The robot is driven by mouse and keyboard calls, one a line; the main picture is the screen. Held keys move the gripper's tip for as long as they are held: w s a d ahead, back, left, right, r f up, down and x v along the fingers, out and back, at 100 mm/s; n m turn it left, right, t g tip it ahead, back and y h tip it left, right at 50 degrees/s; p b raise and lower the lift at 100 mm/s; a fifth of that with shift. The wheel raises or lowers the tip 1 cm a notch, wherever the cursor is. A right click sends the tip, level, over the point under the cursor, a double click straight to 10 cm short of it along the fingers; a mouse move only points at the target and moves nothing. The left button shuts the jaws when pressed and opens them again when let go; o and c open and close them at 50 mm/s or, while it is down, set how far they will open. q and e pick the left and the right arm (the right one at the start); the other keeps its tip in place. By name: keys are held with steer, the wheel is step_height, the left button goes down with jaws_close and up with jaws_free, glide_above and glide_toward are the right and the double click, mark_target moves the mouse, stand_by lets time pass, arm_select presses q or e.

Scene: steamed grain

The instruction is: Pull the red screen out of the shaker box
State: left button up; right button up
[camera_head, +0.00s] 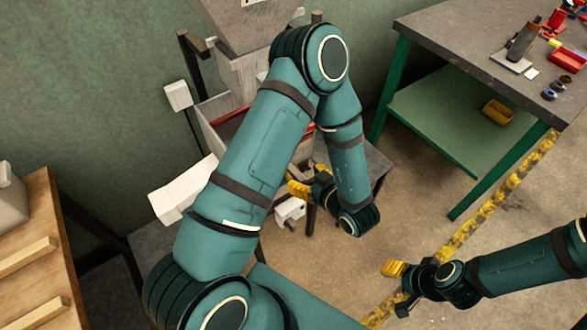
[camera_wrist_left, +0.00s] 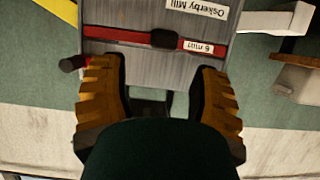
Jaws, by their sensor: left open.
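The red screen (camera_wrist_left: 128,36) shows in the left wrist view as a red front strip across the grey shaker box (camera_wrist_left: 138,62). It carries a dark knob (camera_wrist_left: 164,39) near its middle and a "6 mm" label, upside down. My left gripper (camera_wrist_left: 160,75) is open, its yellow ribbed fingers on either side of the box face, just below the strip. I cannot tell whether they touch it. In the head view my left arm hides most of the box, and a bit of red edge (camera_head: 307,131) shows beside the arm. My right gripper (camera_head: 396,272) is at lower right, away from the box; its jaw opening is unclear.
A green-legged workbench (camera_head: 455,55) with tools on top and a yellow bin (camera_head: 499,112) below stands at the right. A wooden-topped table (camera_head: 35,235) is at lower left. A white chute-like part (camera_head: 180,190) juts left of the machine. Floor near my right gripper is open.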

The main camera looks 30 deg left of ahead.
arm_select(q)
steer(key=b+x, duration=0.1)
steer(key=x, duration=0.6)
steer(key=shift+w+a, duration=0.1)
steer(key=shift+a, duration=0.05)
jaws_close()
stand_by(0.3)
